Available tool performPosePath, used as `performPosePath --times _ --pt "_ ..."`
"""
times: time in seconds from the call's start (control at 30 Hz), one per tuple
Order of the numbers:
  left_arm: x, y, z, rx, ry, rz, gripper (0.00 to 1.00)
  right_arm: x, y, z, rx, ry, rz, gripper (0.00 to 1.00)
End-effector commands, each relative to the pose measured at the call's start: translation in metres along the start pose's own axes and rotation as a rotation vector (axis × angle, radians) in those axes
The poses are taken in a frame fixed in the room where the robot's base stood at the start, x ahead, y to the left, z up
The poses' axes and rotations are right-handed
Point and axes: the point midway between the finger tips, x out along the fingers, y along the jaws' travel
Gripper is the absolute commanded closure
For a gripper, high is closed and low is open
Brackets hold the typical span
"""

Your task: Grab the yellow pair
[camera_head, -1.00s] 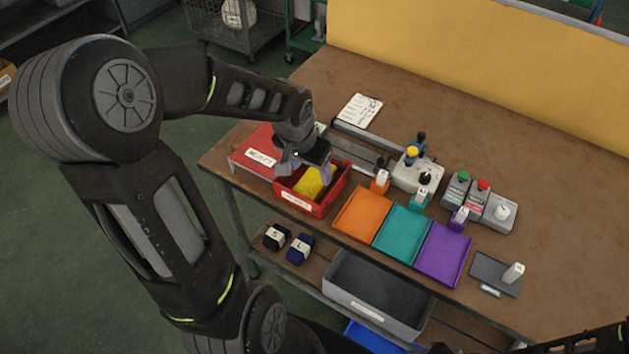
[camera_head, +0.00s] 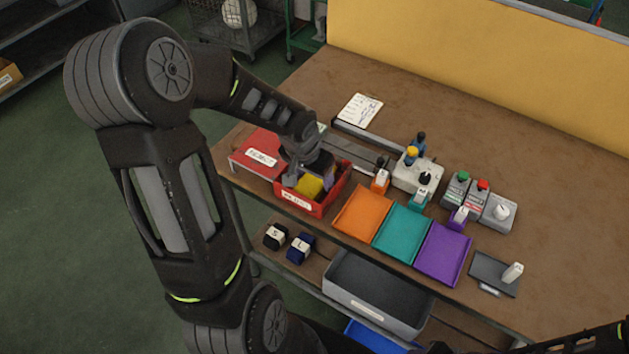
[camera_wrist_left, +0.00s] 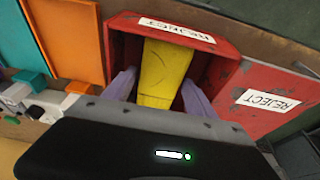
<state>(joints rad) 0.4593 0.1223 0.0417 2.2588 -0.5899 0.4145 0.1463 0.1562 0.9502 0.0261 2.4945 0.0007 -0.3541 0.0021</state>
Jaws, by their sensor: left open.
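The yellow pair (camera_head: 309,186) lies in the red reject bin (camera_head: 326,208) at the left end of the table. In the left wrist view the yellow pair (camera_wrist_left: 164,72) is a long flat strip between my fingers, inside the red bin (camera_wrist_left: 222,68). My left gripper (camera_head: 310,180) reaches down into the bin from above. Its two purple-grey fingers (camera_wrist_left: 158,92) are open, one on each side of the yellow pair. I cannot tell whether they touch it. The lower end of the pair is hidden behind the gripper body.
A red lid-like panel labelled reject (camera_head: 255,153) lies left of the bin. Orange (camera_head: 361,213), teal (camera_head: 402,232) and purple (camera_head: 443,254) trays lie to the right. Black and blue bundles (camera_head: 288,243) sit on the shelf below, beside a grey tub (camera_head: 378,298). The table's back is mostly clear.

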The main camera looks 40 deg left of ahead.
Motion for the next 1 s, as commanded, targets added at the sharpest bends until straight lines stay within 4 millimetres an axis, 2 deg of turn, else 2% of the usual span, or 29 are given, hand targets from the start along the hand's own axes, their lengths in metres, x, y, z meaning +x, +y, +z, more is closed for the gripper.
performPosePath --times 0.33,0.9,1.0 --pt "-0.0003 0.0000 0.0000 0.000 0.000 0.000 0.35 0.0000 0.0000 0.0000 0.000 0.000 0.000 0.64" --pt "-0.0003 0.0000 0.0000 0.000 0.000 0.000 0.81 0.0000 0.0000 -0.0001 0.000 0.000 0.000 0.64" --pt "-0.0004 0.0000 -0.0002 0.000 0.000 0.000 0.87 -0.0001 0.0000 -0.0001 0.000 0.000 0.000 0.64"
